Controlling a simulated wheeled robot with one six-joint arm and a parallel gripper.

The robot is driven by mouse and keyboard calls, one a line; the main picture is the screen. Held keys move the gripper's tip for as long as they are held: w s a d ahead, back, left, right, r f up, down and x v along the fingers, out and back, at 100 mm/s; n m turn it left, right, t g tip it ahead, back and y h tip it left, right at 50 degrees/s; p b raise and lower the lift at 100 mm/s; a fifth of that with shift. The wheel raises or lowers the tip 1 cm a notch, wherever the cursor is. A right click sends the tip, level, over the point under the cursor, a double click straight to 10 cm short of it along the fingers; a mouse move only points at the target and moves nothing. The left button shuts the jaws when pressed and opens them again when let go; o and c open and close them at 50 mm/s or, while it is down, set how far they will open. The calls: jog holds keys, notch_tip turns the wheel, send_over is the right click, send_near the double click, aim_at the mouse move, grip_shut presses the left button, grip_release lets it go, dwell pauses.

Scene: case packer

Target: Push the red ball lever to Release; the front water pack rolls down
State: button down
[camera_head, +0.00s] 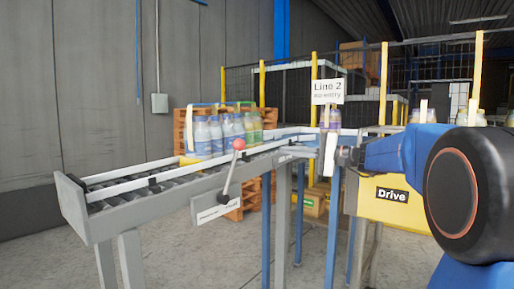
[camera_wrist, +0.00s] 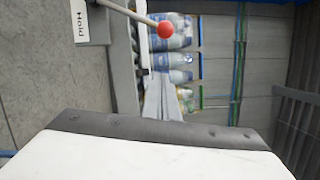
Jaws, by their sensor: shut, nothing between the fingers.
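The red ball (camera_head: 239,144) tops a lever on the near side of the roller conveyor. Its rod leans up and to the right from a white label plate (camera_head: 216,210). The ball also shows in the wrist view (camera_wrist: 165,29), where the plate (camera_wrist: 78,22) reads "Hold". The front water pack (camera_head: 208,138), bottles with blue labels, stands on the conveyor behind the lever. Bottles also show in the wrist view (camera_wrist: 178,66). My gripper (camera_head: 284,151) is shut and empty, to the right of the ball and apart from it. Its fingers (camera_wrist: 161,84) point toward the bottles.
The conveyor's lower end (camera_head: 78,205) at the left is clear of packs. Green-labelled bottles (camera_head: 250,125) stand behind the front pack. A "Line 2" sign (camera_head: 327,92) and a yellow "Drive" box (camera_head: 385,212) are at the right. The floor in front is open.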

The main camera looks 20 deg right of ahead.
dwell(0.3)
jog(key=w+a+r, duration=0.1)
jog(key=w+a, duration=0.3)
jog(key=a, duration=0.7)
jog(key=shift+s+r, duration=0.1)
jog(key=shift+r, duration=0.05)
dwell(0.4)
